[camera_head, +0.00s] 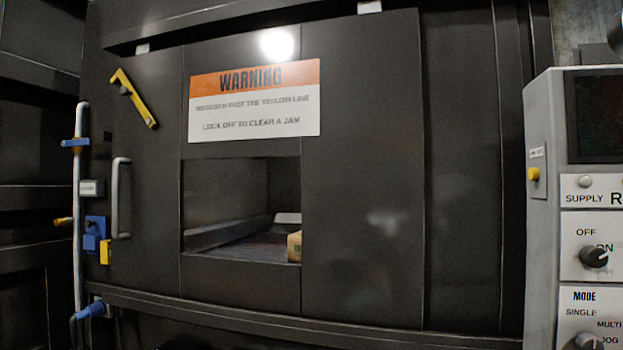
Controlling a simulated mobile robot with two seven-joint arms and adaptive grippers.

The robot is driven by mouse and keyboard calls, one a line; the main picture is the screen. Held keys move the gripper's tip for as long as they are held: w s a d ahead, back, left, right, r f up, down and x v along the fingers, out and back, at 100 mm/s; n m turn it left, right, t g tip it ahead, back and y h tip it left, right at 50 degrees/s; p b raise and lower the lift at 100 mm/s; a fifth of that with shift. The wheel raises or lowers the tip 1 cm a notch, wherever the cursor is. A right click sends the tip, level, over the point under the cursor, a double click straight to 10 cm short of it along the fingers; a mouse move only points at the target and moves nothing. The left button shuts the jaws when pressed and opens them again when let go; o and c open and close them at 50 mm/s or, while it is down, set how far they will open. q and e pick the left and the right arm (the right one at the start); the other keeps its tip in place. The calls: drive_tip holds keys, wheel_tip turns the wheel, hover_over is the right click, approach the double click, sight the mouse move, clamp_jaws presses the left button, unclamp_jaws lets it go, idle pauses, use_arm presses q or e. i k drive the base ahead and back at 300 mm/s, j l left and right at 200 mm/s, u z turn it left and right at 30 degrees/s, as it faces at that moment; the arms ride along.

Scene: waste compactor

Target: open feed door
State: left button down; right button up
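The dark feed door front (360,180) fills the middle of the head view, under a dark overhead rail (230,22). A grey vertical bar handle (121,198) is on its left part. A tilted yellow lever (134,97) sits above the handle. A blue fitting with a yellow piece (95,236) is below left of the handle. A square opening (225,190) under the warning sign shows the inside and part of a tan box (295,246). I cannot tell exactly which panels belong to the door. Neither gripper is in view.
An orange and white warning sign (255,98) is above the opening. A grey control panel (575,220) with knobs and a dark screen stands at the right. A pale vertical pipe (79,180) with blue parts runs along the left. A dark ledge (300,325) crosses below.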

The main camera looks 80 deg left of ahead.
sight(363, 249)
drive_tip(key=u, duration=2.95)
